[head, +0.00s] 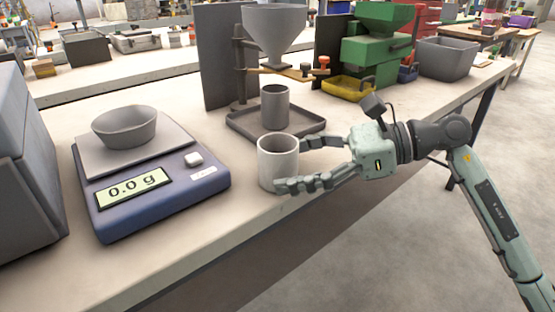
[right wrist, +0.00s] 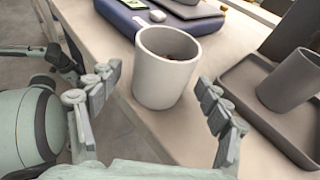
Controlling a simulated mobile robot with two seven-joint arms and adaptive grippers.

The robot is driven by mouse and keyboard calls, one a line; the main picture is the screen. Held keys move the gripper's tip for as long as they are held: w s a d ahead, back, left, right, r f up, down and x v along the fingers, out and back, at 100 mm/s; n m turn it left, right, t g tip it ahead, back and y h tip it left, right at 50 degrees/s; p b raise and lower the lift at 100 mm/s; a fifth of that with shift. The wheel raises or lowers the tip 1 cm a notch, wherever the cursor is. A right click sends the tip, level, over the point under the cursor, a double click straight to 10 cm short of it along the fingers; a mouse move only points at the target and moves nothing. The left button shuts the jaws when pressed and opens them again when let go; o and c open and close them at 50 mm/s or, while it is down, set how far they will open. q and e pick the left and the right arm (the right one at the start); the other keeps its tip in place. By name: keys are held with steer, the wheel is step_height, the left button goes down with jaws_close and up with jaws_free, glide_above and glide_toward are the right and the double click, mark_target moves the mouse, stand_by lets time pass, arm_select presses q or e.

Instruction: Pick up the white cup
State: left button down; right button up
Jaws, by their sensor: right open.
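The white cup (head: 278,168) stands upright on the bench near its front edge, between the scale and the grey tray. In the right wrist view the cup (right wrist: 163,82) shows a dark brownish inside; I cannot tell what that is. My right gripper (head: 291,165) is open, with one finger on the far side of the cup and one on the near side. In the right wrist view its fingers (right wrist: 157,78) lie left and right of the cup, with gaps visible. My left gripper is not seen in the head view.
A blue scale (head: 150,190) reading 0.0 g bears a grey bowl (head: 125,128) left of the cup. A grey tray (head: 308,130) with a grey cup (head: 275,107) stands behind, under a hopper (head: 275,30). A green machine (head: 375,50) and grey bin (head: 445,59) stand farther back.

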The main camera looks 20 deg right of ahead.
steer(key=shift+x, duration=1.1)
steer(key=c, duration=1.3)
steer(key=shift+c, duration=0.2)
